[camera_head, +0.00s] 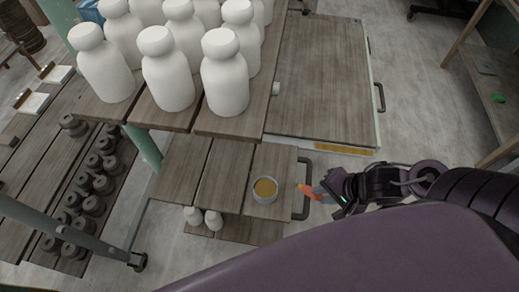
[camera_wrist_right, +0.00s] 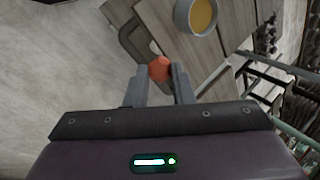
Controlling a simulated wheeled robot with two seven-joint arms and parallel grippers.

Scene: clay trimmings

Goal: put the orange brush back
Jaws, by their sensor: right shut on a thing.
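The orange brush (camera_head: 307,190) shows as a small orange piece at the tip of my right gripper (camera_head: 325,192) in the head view. In the right wrist view, the brush (camera_wrist_right: 160,68) shows its orange end between the two fingers of my right gripper (camera_wrist_right: 160,88), which is shut on it. The brush is beside the right edge of the low wooden cart (camera_head: 225,180), near its dark handle. A grey bowl (camera_head: 264,191) with yellowish-brown contents stands on the cart, left of the brush; it also shows in the right wrist view (camera_wrist_right: 198,14). My left gripper is not in view.
Several white bottles (camera_head: 168,70) crowd the upper wooden shelf. A dark handle (camera_head: 305,188) sticks out from the cart's right side. A wooden-topped cart (camera_head: 320,80) stands behind. Several dark pots (camera_head: 92,180) sit on a rack at left.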

